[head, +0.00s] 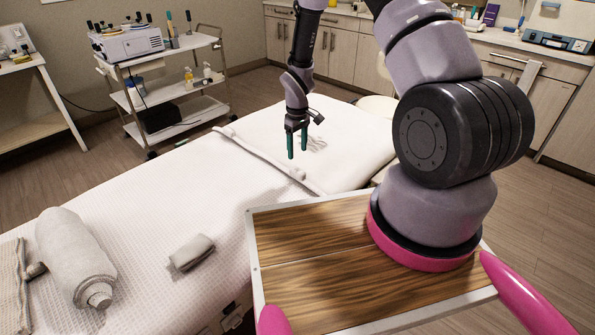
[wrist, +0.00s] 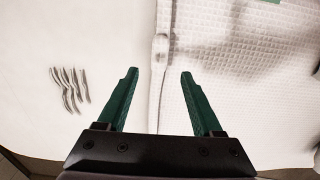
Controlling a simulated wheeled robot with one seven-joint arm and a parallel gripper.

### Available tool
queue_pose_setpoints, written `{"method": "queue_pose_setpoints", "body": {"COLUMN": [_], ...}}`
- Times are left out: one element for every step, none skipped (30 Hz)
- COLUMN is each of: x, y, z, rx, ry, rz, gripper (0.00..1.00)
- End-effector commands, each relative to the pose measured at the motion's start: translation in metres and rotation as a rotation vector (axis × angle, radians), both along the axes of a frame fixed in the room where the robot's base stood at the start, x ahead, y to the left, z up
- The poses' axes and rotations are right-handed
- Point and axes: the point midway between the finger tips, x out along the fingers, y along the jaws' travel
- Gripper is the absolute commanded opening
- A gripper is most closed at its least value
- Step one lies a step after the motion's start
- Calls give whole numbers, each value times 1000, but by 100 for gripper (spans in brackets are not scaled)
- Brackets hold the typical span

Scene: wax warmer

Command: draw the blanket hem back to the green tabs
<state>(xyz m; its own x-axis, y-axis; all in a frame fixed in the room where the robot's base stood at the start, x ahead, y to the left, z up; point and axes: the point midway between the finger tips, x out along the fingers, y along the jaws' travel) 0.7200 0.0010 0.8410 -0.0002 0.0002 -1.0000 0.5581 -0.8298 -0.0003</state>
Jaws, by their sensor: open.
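The white waffle blanket (head: 150,195) covers the near part of the bed. Its hem (head: 262,157) is a raised band across the bed, with a thicker lump (head: 297,173) near its right end. In the wrist view the hem (wrist: 157,85) runs top to bottom between the fingers, with the lump (wrist: 161,45) beyond the fingertips. My gripper (head: 297,152) is open and empty above the bed by the hem; it also shows in the wrist view (wrist: 159,73). A green patch (wrist: 264,1), perhaps a tab, is cut off at the top edge of the wrist view.
A rolled towel (head: 72,255) and a small folded cloth (head: 191,252) lie on the blanket. Grey wavy strands (wrist: 70,90) lie on the smooth sheet (wrist: 75,35). A trolley (head: 170,95) stands behind the bed, and cabinets (head: 335,50) line the back wall.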

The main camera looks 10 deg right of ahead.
Motion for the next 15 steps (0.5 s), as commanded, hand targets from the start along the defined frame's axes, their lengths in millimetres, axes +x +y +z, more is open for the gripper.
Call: {"method": "queue_pose_setpoints", "body": {"x": [-1, -1, -1, -1, -1, -1, -1, -1, -1, -1, -1, -1, -1, 0, 0], "y": [0, 0, 0, 0, 0, -1, -1, -1, -1, -1, -1, -1, 0, 0, 0], "z": [-8, -12, -19, -25, -31, -39, -45, -51, -58, -64, -69, -75, -79, -83, -87], "rx": [0, 0, -1, -1, -1, -1, -1, -1, -2, -1, -1, -1, -1, -1, -1], "ry": [2, 2, 3, 3, 3, 4, 4, 3, 2, 4, 3, 2, 2, 2, 2], "rz": [0, 0, -1, -1, -2, -3, -3, -3, -3, -3, -2, -2, -2, -2, -2], "gripper": [68, 68, 68, 68, 68, 68, 68, 68, 68, 68, 68, 68, 68, 68, 68]}}
